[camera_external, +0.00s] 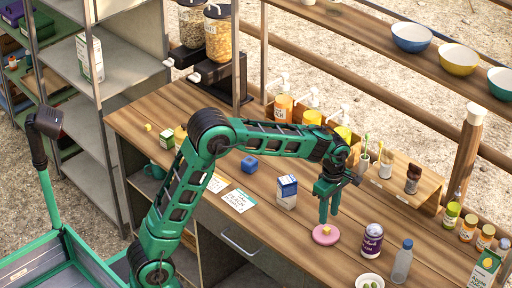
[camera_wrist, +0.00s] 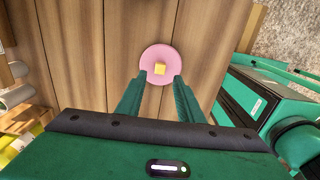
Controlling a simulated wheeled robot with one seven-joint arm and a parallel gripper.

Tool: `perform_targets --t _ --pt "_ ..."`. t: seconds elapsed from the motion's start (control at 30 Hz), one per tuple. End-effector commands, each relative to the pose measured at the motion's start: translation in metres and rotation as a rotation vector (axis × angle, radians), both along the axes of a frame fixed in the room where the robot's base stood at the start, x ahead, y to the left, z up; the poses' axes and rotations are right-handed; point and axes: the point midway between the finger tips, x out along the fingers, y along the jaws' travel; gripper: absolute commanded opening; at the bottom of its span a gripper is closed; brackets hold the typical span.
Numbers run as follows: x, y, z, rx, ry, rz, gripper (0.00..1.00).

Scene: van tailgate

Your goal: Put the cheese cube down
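A small yellow cheese cube (camera_wrist: 160,69) sits on a round pink plate or disc (camera_wrist: 150,58) on the wooden counter. In the external view the cube (camera_external: 326,230) shows near the middle of the pink disc (camera_external: 318,237). My gripper (camera_external: 329,221) points down just above the disc. In the wrist view my gripper (camera_wrist: 160,78) has its two green fingers apart, one on each side of the cube, with gaps between fingers and cube. The cube looks free of the fingers. How high the fingertips are above the disc is hard to tell.
A purple-labelled jar (camera_external: 371,243), a clear bottle (camera_external: 402,262) and a white bowl (camera_external: 369,282) stand right of the disc. A white-and-blue carton (camera_external: 287,192) and blue cube (camera_external: 249,165) stand left. A caddy with toothbrushes (camera_external: 363,164) is behind. Another small yellow piece (camera_external: 148,127) lies far left.

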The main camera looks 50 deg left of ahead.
Motion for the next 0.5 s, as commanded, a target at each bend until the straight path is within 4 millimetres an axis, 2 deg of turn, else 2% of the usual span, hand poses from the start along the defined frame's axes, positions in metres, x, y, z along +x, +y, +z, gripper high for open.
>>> perform_targets --t 0.03,0.2,0.4,0.5 --pt "0.001 0.0 0.011 -0.001 -0.003 0.001 0.34" --pt "0.001 0.0 0.04 -0.001 -0.003 0.0 0.34" --pt "0.0 0.0 0.058 0.0 0.0 0.0 0.34" --pt "-0.007 0.002 0.064 -0.001 -0.001 -0.035 0.34"
